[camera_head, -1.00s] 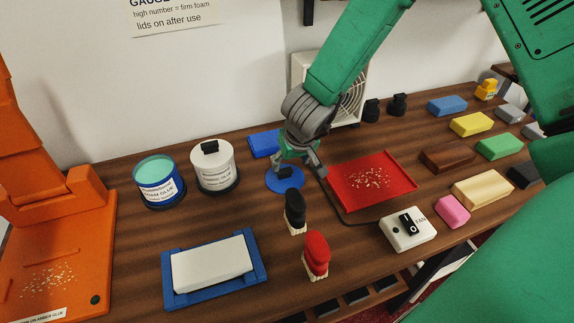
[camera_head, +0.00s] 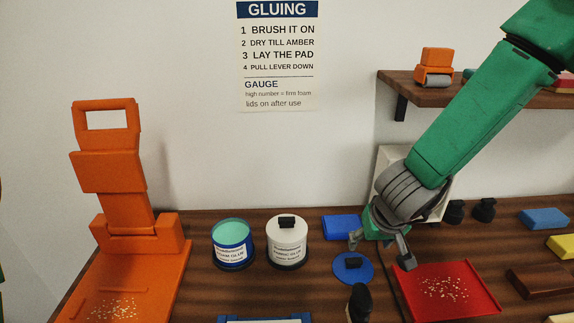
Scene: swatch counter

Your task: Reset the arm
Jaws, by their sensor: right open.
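My right gripper (camera_head: 380,252), on the green arm from the upper right, is open and empty. It hangs low over the counter, between a round blue lid with a black knob (camera_head: 353,268) and a red tray (camera_head: 480,304). One finger is just behind the lid; the other is near the tray's left edge. The lid lies flat on the counter and looks apart from the fingers. A blue-labelled foam glue tub (camera_head: 232,251) stands open with teal inside. A white-labelled glue tub (camera_head: 287,249) has its lid on. My left gripper is out of view.
An orange press (camera_head: 123,205) stands at the left. A black-handled brush (camera_head: 359,303) is in front of the lid. A wooden shelf (camera_head: 470,96) overhangs at upper right. Foam blocks line the right side.

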